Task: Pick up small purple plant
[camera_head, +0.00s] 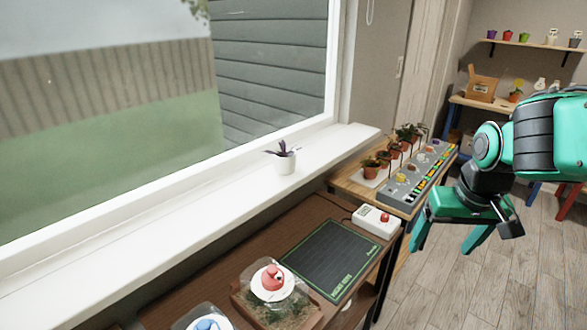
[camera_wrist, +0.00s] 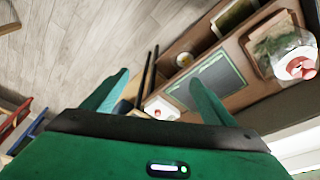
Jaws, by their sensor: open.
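The small purple plant (camera_head: 283,149) has dark purple leaves and stands upright in a white pot (camera_head: 285,163) on the white windowsill (camera_head: 215,198) in the head view. My gripper (camera_head: 444,246) is at the right of the head view, in the air over the floor side of the tables, well apart from the plant. Its two green fingers are spread with nothing between them. The wrist view shows the same open fingers (camera_wrist: 158,95). I cannot make out the plant in the wrist view.
Below the sill, a brown table holds a dark green mat (camera_head: 331,259), a white box with a red button (camera_head: 376,221) and a clear-domed tray (camera_head: 275,290). Potted plants (camera_head: 371,169) and a grey panel (camera_head: 418,180) stand on a wooden table beyond. The sill around the pot is clear.

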